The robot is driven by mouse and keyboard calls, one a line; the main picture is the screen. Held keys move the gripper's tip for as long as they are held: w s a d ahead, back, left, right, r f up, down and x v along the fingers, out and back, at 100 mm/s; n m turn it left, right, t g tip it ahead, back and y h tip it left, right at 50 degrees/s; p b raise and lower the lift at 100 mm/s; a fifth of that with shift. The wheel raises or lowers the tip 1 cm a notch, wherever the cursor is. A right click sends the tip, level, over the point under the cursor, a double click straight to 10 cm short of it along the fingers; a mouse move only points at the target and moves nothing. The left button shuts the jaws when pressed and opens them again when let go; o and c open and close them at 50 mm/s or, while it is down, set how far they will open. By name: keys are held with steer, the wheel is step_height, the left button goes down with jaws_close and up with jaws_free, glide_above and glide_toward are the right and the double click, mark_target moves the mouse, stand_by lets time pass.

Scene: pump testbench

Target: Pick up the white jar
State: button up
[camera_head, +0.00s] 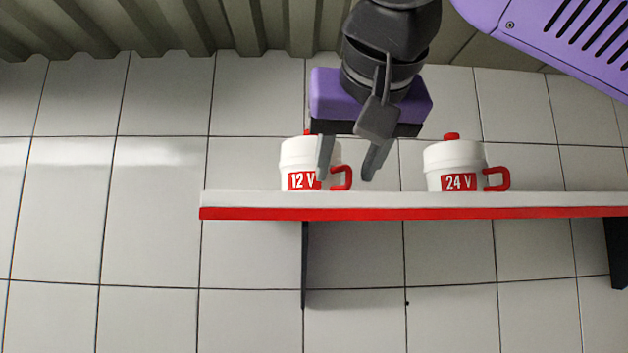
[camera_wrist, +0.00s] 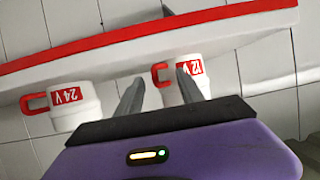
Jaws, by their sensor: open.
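A white jar (camera_head: 297,154) with a red knob, a red "12 V" label and a red handle on its right side stands upright on the shelf. A second white jar (camera_head: 449,158), labelled "24 V", stands on the same shelf to the right. My gripper (camera_head: 345,176) is open and empty, its fingers in front of the right part of the 12 V jar and around its handle's height; I cannot tell whether they touch. In the wrist view the 12 V jar (camera_wrist: 198,88) is partly behind one finger, and the 24 V jar (camera_wrist: 80,110) is at the left.
The white shelf (camera_head: 375,200) with a red front edge bears both jars and has dark brackets (camera_head: 305,262) below. A white tiled wall (camera_head: 150,220) is behind. The shelf top between the jars looks clear.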

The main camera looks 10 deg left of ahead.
jaws_close()
steer(key=shift+r, duration=0.1)
stand_by(1.3)
